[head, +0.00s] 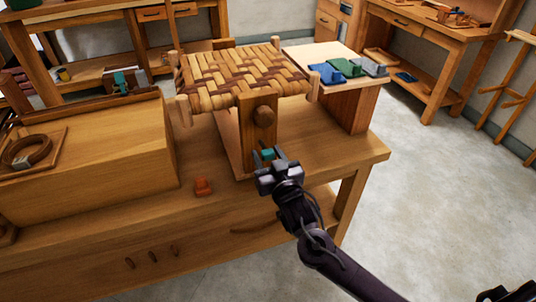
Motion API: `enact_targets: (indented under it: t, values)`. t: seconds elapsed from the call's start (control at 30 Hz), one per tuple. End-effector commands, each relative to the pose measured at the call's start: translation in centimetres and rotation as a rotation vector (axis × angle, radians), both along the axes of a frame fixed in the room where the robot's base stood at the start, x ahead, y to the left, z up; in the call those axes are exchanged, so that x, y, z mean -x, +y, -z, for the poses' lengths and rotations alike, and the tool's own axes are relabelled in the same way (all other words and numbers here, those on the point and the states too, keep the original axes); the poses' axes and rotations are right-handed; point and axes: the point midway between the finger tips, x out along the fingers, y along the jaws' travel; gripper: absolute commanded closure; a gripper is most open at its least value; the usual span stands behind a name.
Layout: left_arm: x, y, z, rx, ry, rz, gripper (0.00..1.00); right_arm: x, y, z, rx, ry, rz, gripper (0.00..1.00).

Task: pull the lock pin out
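A round wooden knob or peg (265,116), which looks like the lock pin, sticks out of the front of an upright wooden post (247,135) under the woven bark seat (240,74). My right gripper (267,154) is in front of and below the peg, near the foot of the post, and appears apart from the peg. A small teal patch shows between its fingers; I cannot tell whether it is part of the gripper or a held thing. My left gripper is not in view.
The seat frame stands on a wooden workbench (225,222). A large wooden box (95,150) fills the left. Floor is open at right.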

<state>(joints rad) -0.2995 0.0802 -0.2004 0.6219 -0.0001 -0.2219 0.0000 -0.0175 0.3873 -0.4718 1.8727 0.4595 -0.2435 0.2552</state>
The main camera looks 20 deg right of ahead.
Motion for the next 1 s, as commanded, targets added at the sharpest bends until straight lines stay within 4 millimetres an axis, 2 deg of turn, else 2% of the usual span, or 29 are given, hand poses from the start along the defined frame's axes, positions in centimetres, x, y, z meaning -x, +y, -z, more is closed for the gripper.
enact_targets:
  t: [0.37, 0.47, 0.8, 1.0]
  values:
    - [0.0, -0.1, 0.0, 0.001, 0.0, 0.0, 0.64, 0.2, -0.1, 0.0, 0.001, 0.0, 0.001, 0.47]
    - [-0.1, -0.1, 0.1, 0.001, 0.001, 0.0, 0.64, 1.3, -0.1, 0.1, 0.001, 0.001, 0.0, 0.47]
    - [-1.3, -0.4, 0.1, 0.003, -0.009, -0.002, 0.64, 6.6, -0.3, 0.1, 0.0, 0.002, 0.001, 0.47]
    - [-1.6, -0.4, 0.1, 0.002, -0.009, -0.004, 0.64, 7.8, -0.3, 0.0, 0.001, 0.0, 0.001, 0.47]
